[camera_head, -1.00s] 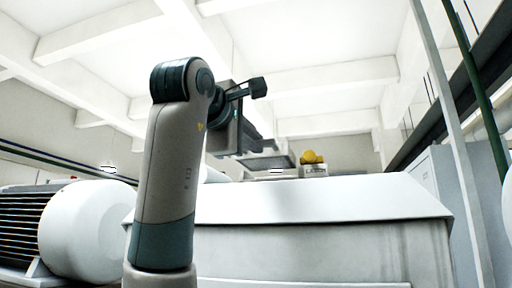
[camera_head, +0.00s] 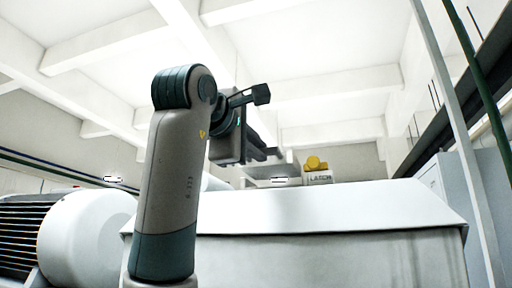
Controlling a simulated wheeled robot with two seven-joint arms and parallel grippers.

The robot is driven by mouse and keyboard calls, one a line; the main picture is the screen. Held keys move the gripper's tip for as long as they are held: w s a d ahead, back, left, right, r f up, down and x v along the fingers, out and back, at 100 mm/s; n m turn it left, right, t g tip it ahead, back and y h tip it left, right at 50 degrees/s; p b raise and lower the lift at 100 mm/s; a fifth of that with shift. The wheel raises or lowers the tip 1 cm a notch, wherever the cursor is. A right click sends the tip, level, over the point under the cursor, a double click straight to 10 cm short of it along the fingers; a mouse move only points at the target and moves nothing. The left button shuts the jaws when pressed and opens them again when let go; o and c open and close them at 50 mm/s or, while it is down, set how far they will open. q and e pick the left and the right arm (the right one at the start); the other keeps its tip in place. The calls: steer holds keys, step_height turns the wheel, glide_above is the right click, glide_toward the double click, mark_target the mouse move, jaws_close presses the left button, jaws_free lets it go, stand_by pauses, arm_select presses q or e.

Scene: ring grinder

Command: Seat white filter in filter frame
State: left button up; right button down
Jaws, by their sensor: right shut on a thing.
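My right gripper (camera_head: 268,153) is at the end of my raised grey and teal arm, in the middle of the head view. It points away from me, above the far part of the white machine top. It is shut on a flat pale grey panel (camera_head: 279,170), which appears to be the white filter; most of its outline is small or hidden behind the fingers. I cannot make out the filter frame, and cannot tell whether the panel touches anything below it. My left gripper is not in view.
A large white machine housing (camera_head: 340,210) with a sloping top fills the foreground. Yellow round items (camera_head: 315,163) sit on a small lettered box (camera_head: 318,177) just right of the panel. A grey cabinet (camera_head: 450,185) and posts are at right.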

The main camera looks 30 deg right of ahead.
mark_target(269, 169)
steer(key=shift+p+x, duration=0.55)
steer(key=shift+x, duration=0.95)
steer(key=shift+w+d+f+p, duration=0.15)
steer(key=shift+w+d+p, duration=0.35)
steer(key=shift+w+d, duration=0.6)
steer(key=shift+x, duration=1.5)
steer(key=shift+w+a+f+b, duration=0.15)
steer(key=shift+f+b, duration=0.1)
steer(key=shift+b, duration=0.05)
steer(key=shift+f+b, duration=1.25)
steer(key=c, duration=1.7)
jaws_free()
